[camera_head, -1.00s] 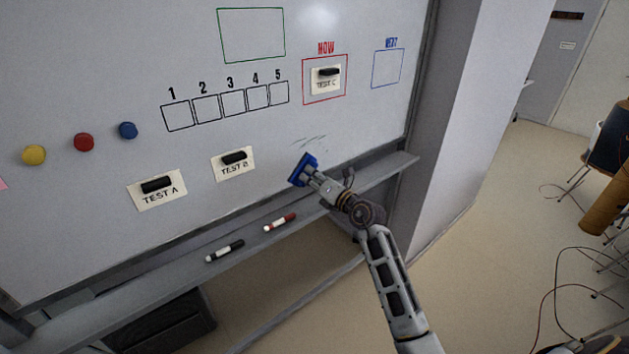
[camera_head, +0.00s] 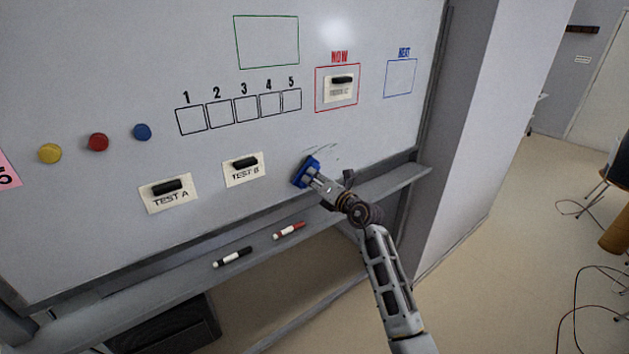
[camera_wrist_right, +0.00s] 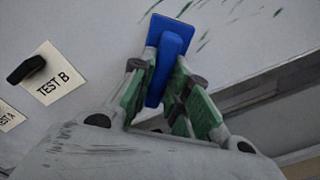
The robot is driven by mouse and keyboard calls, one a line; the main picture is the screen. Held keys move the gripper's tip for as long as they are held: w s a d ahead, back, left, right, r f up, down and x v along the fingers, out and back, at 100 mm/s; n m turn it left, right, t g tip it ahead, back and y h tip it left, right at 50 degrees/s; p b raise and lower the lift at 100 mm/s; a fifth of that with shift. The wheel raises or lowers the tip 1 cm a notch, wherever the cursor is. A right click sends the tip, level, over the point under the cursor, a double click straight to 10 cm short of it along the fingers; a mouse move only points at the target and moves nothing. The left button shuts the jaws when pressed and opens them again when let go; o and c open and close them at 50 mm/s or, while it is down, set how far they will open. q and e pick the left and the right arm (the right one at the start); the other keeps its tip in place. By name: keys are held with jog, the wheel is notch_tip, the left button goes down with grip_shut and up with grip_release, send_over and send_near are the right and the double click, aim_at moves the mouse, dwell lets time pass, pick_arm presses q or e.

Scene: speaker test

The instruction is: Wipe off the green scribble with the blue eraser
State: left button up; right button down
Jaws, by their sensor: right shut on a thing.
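The green scribble (camera_head: 324,153) is a few thin strokes on the whiteboard; they look dark in the head view and green in the right wrist view (camera_wrist_right: 204,40). My right gripper (camera_head: 315,179) is shut on the blue eraser (camera_head: 302,171), held at the board just left of and below the strokes. In the right wrist view the gripper's green-sided fingers (camera_wrist_right: 160,88) clasp the eraser's raised grip (camera_wrist_right: 171,45). Whether the eraser's face touches the board cannot be told. My left gripper is not in view.
The whiteboard (camera_head: 120,80) carries cards TEST A (camera_head: 170,201) and TEST B (camera_head: 243,176), left of the eraser, plus round magnets and drawn boxes. A tray ledge (camera_head: 190,272) below holds a black marker (camera_head: 232,257) and a red marker (camera_head: 289,231). A pillar (camera_head: 480,130) stands right.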

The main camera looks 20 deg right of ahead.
jog(key=shift+x, duration=1)
dwell(1.1)
jog(key=shift+d, duration=0.15)
jog(key=shift+w+d, duration=0.3)
jog(key=shift+d, duration=0.5)
jog(key=shift+w+d, duration=0.25)
jog(key=shift+d, duration=0.6)
jog(key=shift+w+d+r, duration=0.1)
jog(key=shift+w+d, duration=0.25)
jog(key=shift+d, duration=0.45)
jog(key=shift+w+d, duration=0.35)
jog(key=shift+d, duration=0.5)
jog(key=shift+d, duration=0.1)
jog(key=shift+w+d+b, duration=0.15)
jog(key=shift+w+d, duration=0.15)
jog(key=shift+d, duration=0.5)
jog(key=shift+w+d+b, duration=0.15)
jog(key=shift+w+d, duration=0.15)
jog(key=shift+d, duration=0.5)
